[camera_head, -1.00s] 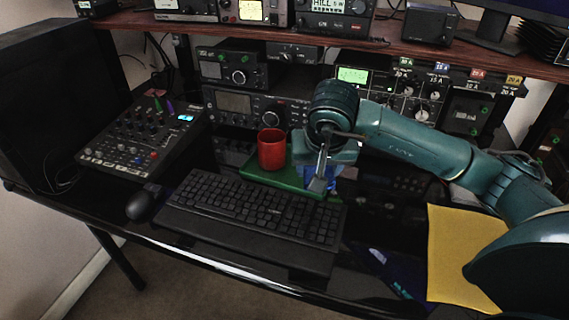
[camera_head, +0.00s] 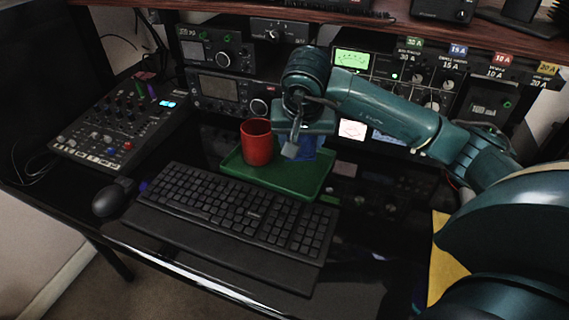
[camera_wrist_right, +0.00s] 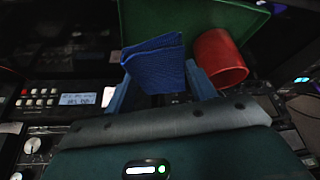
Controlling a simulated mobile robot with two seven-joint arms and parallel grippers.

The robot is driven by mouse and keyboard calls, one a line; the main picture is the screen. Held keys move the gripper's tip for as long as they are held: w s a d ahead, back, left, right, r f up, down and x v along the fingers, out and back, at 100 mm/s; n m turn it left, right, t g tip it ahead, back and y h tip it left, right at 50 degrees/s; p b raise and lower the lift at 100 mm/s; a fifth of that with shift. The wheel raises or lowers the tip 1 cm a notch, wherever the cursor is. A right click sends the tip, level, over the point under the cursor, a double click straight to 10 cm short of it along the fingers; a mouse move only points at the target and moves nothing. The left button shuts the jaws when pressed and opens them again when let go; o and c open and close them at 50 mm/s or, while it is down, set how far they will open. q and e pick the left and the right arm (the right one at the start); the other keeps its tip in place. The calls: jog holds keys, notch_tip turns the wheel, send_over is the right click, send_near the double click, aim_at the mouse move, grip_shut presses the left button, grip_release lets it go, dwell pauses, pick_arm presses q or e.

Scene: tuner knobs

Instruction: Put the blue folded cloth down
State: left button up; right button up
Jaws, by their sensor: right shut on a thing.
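The blue folded cloth (camera_wrist_right: 157,64) is held between the fingers of my right gripper (camera_wrist_right: 160,92) in the right wrist view. In the head view the cloth (camera_head: 309,146) shows partly behind my right gripper (camera_head: 291,148), over the right back part of the green tray (camera_head: 287,184). The tray also shows in the right wrist view (camera_wrist_right: 190,14), beyond the cloth. I cannot tell whether the cloth touches the tray. A red mug (camera_head: 257,143) stands on the tray, left of the cloth; it also shows in the right wrist view (camera_wrist_right: 220,60). My left gripper is not in view.
A black keyboard (camera_head: 235,212) lies in front of the tray, with a mouse (camera_head: 108,200) to its left. A mixer (camera_head: 118,122) sits at the left. Radio units (camera_head: 232,88) stand behind the tray. A yellow cloth or sheet (camera_head: 446,268) lies at the right.

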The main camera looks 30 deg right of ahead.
aim_at(301, 154)
notch_tip(301, 154, down, 9)
jog(key=shift+f+b, duration=0.1)
jog(key=shift+b, duration=0.2)
jog(key=o, duration=0.9)
jog(key=p+v, duration=0.1)
jog(key=v, duration=1)
jog(key=shift+s+a+r, duration=0.1)
jog(key=shift+s+r, duration=0.05)
jog(key=shift+r, duration=0.4)
